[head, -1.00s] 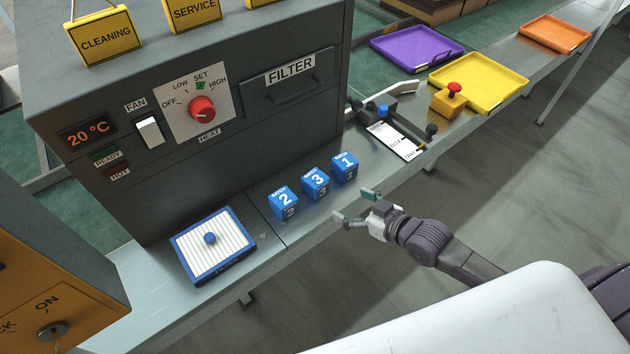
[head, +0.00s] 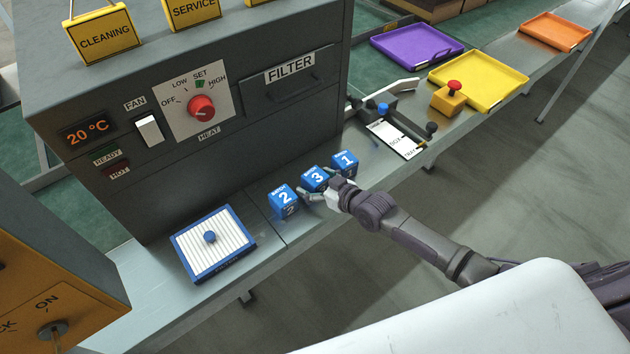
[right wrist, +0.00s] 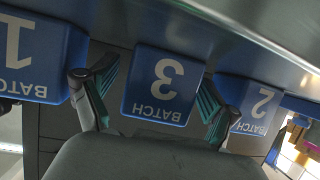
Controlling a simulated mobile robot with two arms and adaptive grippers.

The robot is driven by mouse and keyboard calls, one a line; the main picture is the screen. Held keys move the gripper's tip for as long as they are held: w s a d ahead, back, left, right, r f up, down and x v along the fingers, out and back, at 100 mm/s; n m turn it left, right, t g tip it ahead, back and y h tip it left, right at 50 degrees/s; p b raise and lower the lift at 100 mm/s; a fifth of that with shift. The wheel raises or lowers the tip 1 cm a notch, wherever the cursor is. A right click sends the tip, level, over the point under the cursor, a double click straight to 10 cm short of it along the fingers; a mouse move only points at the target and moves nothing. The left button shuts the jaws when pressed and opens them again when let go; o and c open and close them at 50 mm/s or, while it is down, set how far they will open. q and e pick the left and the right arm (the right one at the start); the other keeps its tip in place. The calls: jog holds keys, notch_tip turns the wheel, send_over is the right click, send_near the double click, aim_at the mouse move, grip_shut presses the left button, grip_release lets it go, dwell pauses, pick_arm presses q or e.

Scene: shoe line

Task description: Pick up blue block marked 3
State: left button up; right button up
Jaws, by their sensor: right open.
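The blue block marked 3 (head: 316,178) stands on the metal bench between the blue block marked 2 (head: 283,200) and the blue block marked 1 (head: 345,162). My right gripper (head: 320,186) is open at block 3, with its fingers reaching to either side of it. In the right wrist view, block 3 (right wrist: 163,88) appears upside down between the two open fingertips (right wrist: 158,95). Block 1 (right wrist: 40,55) and block 2 (right wrist: 250,105) lie just outside the fingers. Contact with block 3 cannot be told. My left gripper is not in view.
A grey machine (head: 200,110) stands behind the blocks. A blue-framed filter (head: 213,243) lies left on the bench. A label device (head: 395,138), a yellow box with a red button (head: 449,97), and purple (head: 416,46), yellow (head: 490,82) and orange (head: 555,32) trays lie to the right.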

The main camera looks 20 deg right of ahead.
jog(key=shift+w, duration=0.1)
jog(key=c, duration=1.3)
jog(key=shift+c, duration=0.2)
